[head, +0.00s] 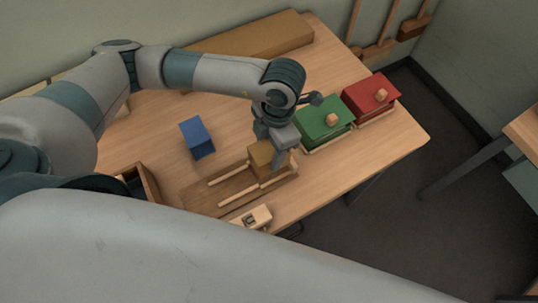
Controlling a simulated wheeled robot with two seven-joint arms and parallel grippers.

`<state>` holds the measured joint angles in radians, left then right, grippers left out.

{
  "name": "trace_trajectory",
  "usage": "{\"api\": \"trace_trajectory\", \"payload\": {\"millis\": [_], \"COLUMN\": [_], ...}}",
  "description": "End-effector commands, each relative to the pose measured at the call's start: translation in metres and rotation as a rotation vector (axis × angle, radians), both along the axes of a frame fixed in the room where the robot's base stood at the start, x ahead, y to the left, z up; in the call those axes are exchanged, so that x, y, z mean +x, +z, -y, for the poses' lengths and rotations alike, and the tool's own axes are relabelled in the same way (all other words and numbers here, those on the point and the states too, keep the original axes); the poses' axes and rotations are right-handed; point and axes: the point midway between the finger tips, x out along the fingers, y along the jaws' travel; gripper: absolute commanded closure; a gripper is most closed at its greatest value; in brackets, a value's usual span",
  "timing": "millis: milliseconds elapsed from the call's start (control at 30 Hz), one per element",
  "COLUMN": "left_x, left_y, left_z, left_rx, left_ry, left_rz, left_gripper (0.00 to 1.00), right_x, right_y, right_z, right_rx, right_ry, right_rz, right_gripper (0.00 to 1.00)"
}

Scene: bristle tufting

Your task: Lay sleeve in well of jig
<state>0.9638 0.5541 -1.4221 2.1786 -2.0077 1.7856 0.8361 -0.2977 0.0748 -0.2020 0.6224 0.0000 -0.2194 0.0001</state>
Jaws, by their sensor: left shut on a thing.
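The jig (222,193) is a brown wooden board with pale rails, lying near the table's front edge. My left gripper (273,155) reaches down over its right end. It is shut on a tan block (260,153), which seems to be the sleeve. The fingers hide part of this block. I cannot tell whether its underside touches the jig or hangs just above it. The well is not clearly visible beneath it. My right gripper is not in view.
A blue block (197,137) stands left of the jig. A pale slotted piece (250,218) is at the front edge. An open wooden box (150,184) is at left, a long tan box (255,37) behind.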

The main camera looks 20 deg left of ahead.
Motion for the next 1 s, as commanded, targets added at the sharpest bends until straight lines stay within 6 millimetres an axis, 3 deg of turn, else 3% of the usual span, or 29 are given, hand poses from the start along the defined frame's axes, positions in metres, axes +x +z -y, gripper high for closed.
{"api": "trace_trajectory", "payload": {"millis": [167,500,900,933,1000], "left_x": [-0.001,0.000,0.000,0.000,0.000], "left_y": [-0.005,-0.039,-0.044,-0.043,-0.042], "left_z": [0.000,0.000,0.000,0.000,0.000], "left_rx": [0.001,0.000,0.000,0.000,0.000], "left_ry": [0.001,0.000,0.000,0.000,0.000], "left_rz": [-0.003,-0.001,0.000,0.000,0.000], "left_gripper": [0.71,0.71,0.71,0.48,0.32], "right_x": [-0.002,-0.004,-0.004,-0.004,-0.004], "right_y": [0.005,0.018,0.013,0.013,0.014], "right_z": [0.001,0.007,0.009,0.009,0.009], "right_rx": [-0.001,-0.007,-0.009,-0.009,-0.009], "right_ry": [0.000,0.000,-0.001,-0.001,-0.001], "right_rz": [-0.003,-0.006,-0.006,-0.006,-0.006], "right_gripper": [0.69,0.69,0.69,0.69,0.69]}}
